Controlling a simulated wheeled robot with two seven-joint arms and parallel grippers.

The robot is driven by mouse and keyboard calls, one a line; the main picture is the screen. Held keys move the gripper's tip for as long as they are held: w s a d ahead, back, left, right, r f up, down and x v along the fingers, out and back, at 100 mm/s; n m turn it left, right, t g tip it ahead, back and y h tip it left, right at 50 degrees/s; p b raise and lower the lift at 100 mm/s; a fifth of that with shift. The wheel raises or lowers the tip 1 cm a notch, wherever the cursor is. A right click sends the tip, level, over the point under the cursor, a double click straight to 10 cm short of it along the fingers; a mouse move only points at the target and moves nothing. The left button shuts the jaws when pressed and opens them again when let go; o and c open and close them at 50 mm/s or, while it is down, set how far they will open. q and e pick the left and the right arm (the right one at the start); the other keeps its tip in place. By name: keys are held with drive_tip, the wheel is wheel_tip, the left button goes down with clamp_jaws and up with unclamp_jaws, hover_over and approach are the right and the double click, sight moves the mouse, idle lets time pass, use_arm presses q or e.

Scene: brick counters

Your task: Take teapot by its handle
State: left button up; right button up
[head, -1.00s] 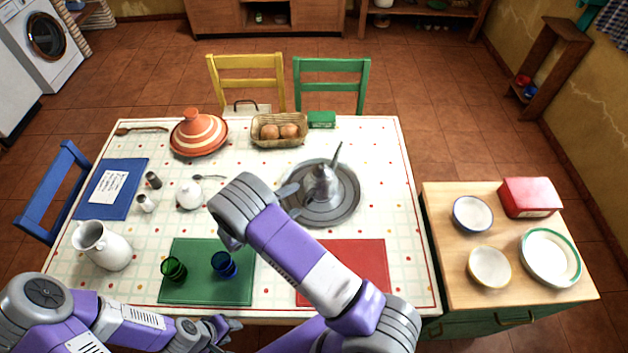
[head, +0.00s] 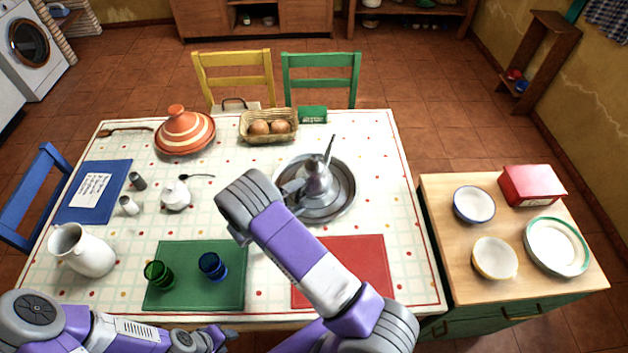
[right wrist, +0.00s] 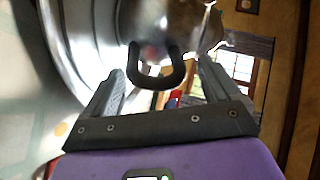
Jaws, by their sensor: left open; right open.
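The silver metal teapot (head: 316,184) stands on a round grey metal tray (head: 346,208) at the right of the table, its long spout pointing away from me. In the right wrist view its dark U-shaped handle (right wrist: 157,78) lies between the fingertips of my right gripper (right wrist: 160,72). That gripper is open, with a gap visible on both sides of the handle. In the head view my right arm hides most of the gripper and the handle. My left gripper (head: 218,337) is open and empty near the table's front edge.
A green mat (head: 230,285) with a green glass (head: 159,274) and a blue glass (head: 212,266) lies left of my right arm. A red mat (head: 365,255) lies partly under that arm. A white sugar bowl (head: 175,195) stands left of the teapot.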

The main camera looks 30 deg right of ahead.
drive_tip(key=shift+x, duration=1.05)
clamp_jaws()
drive_tip(key=shift+w+r, duration=0.1)
drive_tip(key=shift+r, duration=0.1)
